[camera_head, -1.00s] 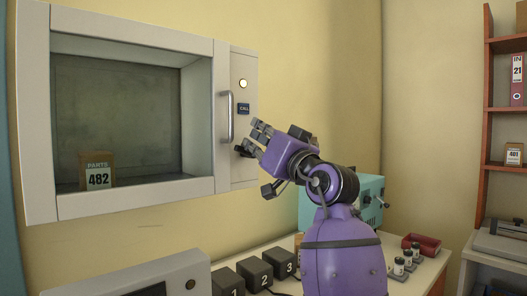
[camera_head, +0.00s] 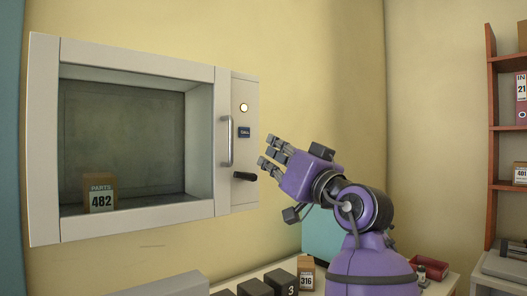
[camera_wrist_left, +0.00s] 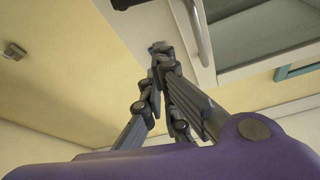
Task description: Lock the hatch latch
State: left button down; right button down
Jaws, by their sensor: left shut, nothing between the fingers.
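The hatch (camera_head: 130,52) is a pale framed box on the wall with a large pane, and it looks shut. A silver bar handle (camera_head: 229,140) stands upright on its right side. The dark latch lever (camera_head: 244,176) sits below the handle and lies about level, its end pointing right. My left gripper (camera_head: 268,154) is shut and empty, just right of the latch and slightly above it, apparently apart from it. In the left wrist view its fingers (camera_wrist_left: 160,55) point up toward the hatch panel, with the handle (camera_wrist_left: 198,28) to their right.
A box marked 482 (camera_head: 101,196) stands inside the hatch. Below are dark numbered blocks (camera_head: 284,282), a box marked 316 (camera_head: 306,272) and a teal machine (camera_head: 322,236).

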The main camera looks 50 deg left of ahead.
pick_arm(q)
jog(key=v, duration=0.3)
jog(key=shift+d, duration=0.2)
jog(key=shift+f, duration=0.1)
dwell(0.4)
